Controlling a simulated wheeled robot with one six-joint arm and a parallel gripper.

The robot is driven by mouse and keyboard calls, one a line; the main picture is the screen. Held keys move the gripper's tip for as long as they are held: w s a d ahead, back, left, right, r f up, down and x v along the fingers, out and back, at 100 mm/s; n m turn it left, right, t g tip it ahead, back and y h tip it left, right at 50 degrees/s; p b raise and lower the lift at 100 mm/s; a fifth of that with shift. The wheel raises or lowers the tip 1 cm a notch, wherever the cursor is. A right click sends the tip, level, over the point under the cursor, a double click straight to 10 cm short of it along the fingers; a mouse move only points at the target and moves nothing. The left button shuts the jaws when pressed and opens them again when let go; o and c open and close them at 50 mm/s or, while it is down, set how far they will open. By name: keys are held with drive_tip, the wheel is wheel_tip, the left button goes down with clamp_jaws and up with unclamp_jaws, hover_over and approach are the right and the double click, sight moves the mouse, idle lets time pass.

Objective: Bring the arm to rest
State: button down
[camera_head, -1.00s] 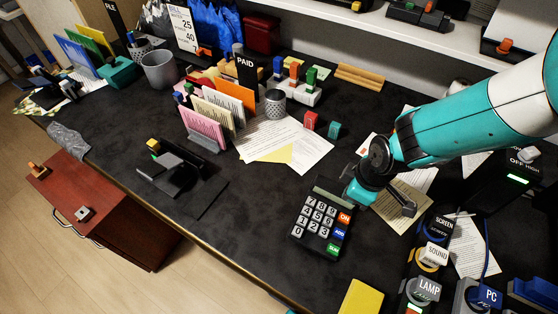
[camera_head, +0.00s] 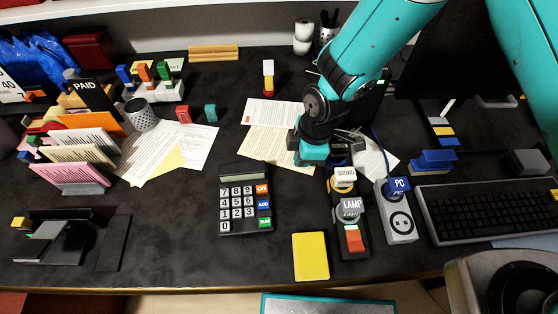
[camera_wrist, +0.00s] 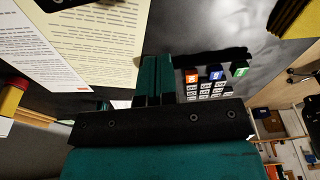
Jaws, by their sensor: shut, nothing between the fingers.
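My arm (camera_head: 352,65) is teal with a dark wrist joint and reaches down over the desk from the upper right in the head view. My gripper (camera_head: 313,155) is over the papers, behind the label switches and right of the calculator. In the wrist view its two teal fingers (camera_wrist: 160,78) lie side by side, shut, with nothing between them. The fingertips' height above the desk is hard to tell.
The calculator (camera_head: 245,200), yellow pad (camera_head: 311,256), LAMP switch (camera_head: 350,212) and PC switch (camera_head: 398,190) stand near the front. A keyboard (camera_head: 490,208) is at right, a letter sorter (camera_head: 75,178) at left. Dark desk (camera_head: 165,225) is bare left of the calculator.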

drive_tip(key=shift+w+d, duration=0.15)
drive_tip(key=shift+d, duration=0.6)
drive_tip(key=shift+r, duration=0.1)
drive_tip(key=s+d+r+m+y, duration=0.1)
drive_tip(key=d+r+m, duration=0.15)
drive_tip(key=r, duration=0.55)
drive_tip(key=s+d+r+m, duration=0.2)
drive_tip(key=r+m, duration=0.1)
drive_tip(key=r, duration=0.5)
drive_tip(key=s+d+r+m, duration=0.3)
drive_tip(key=s+r, duration=0.3)
drive_tip(key=s+d+r+m+y, duration=0.1)
drive_tip(key=s+d+r+m, duration=0.2)
drive_tip(key=s+r, duration=0.3)
drive_tip(key=shift+d+r+m, duration=0.15)
drive_tip(key=shift+d+m, duration=0.1)
drive_tip(key=shift+m, duration=0.4)
